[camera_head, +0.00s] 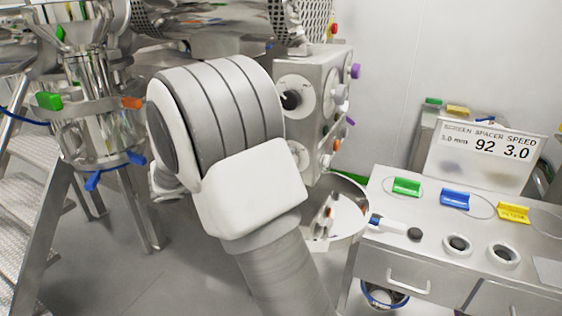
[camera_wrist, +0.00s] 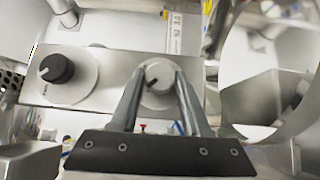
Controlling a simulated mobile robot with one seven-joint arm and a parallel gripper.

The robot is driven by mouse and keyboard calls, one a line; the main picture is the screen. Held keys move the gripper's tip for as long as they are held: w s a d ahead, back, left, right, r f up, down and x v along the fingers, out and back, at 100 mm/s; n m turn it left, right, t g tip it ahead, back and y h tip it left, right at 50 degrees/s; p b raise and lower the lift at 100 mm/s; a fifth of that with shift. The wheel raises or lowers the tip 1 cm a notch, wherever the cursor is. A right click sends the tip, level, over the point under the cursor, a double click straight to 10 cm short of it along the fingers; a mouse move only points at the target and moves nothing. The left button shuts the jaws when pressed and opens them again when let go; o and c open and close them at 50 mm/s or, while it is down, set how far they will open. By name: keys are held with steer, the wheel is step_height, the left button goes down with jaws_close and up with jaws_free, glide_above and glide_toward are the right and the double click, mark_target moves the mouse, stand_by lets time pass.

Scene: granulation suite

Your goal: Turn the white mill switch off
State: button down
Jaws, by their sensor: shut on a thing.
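The white mill switch (camera_wrist: 159,72) is a pale round knob on a light round plate, on the grey metal panel in the wrist view. A dark mark on it points to the lower left. My gripper (camera_wrist: 160,80) has its two grey fingers on either side of the knob, shut on it. In the head view my arm covers the gripper, and I cannot make out the white switch there.
A black knob (camera_wrist: 57,68) on a round plate is left of the white one; a black knob also shows on the machine's panel (camera_head: 290,99) in the head view. A steel bench (camera_head: 390,232) with coloured tags stands at the right. A steel bowl (camera_head: 345,222) is between them.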

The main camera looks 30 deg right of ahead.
steer(key=shift+c, duration=1.8)
jaws_free()
steer(key=w+a+p, duration=0.1)
steer(key=w+a, duration=0.1)
steer(key=a, duration=1.5)
steer(key=shift+a+p, duration=0.2)
steer(key=shift+p, duration=0.2)
steer(key=shift+w+f, duration=0.1)
steer(key=s+d+r+n+y+p, duration=0.1)
steer(key=s+d+r+y+p, duration=0.2)
steer(key=s+d+y, duration=0.65)
steer(key=s+a+r+t+y+p, duration=0.1)
steer(key=s+a+t+y+p, duration=0.1)
steer(key=s+t+y, duration=0.2)
steer(key=s+a+r+t+y+p, duration=0.1)
steer(key=s+t+y+p, duration=0.1)
steer(key=s, duration=0.6)
steer(key=shift+a+r+t+y, duration=0.4)
steer(key=shift+t+y, duration=0.5)
steer(key=shift+y, duration=0.35)
